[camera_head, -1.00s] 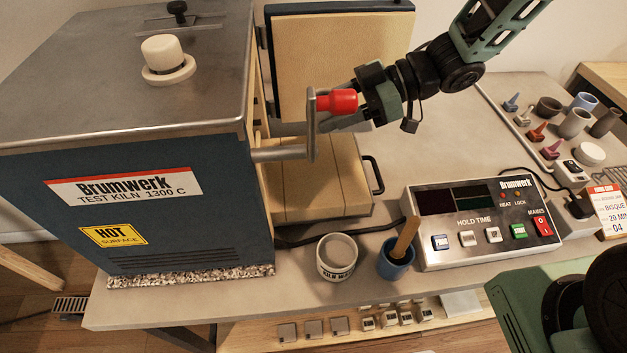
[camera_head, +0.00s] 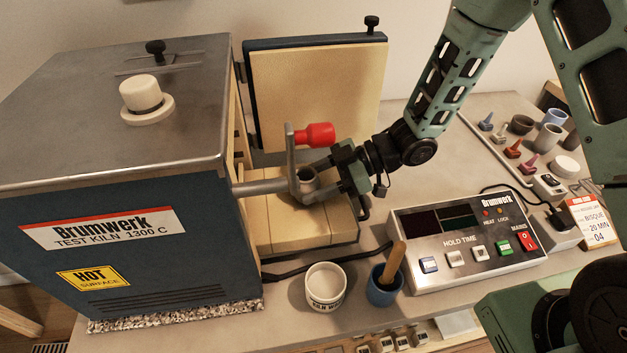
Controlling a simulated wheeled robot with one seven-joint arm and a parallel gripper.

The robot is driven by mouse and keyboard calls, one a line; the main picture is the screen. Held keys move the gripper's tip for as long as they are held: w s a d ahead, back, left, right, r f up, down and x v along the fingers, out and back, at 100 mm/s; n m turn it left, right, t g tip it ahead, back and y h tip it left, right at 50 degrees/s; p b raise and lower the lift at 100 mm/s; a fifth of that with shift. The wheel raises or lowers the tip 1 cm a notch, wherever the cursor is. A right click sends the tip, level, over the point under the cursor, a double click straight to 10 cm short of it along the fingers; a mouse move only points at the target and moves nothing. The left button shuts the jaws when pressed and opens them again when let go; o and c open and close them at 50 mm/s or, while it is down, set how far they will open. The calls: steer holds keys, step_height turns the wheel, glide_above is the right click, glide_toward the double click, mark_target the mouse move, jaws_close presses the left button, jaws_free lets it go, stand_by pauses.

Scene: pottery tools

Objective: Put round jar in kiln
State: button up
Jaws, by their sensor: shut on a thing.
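The kiln door (camera_head: 318,90) stands open behind the gripper. A white cup (camera_head: 325,288), a blue pot (camera_head: 384,287) with a wooden stick and the control box (camera_head: 467,240) stand in front. Several small pots, including a grey cup (camera_head: 548,138), stand at the back right.

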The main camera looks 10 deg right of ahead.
steer(key=shift+f, duration=0.15)
steer(key=o, duration=1)
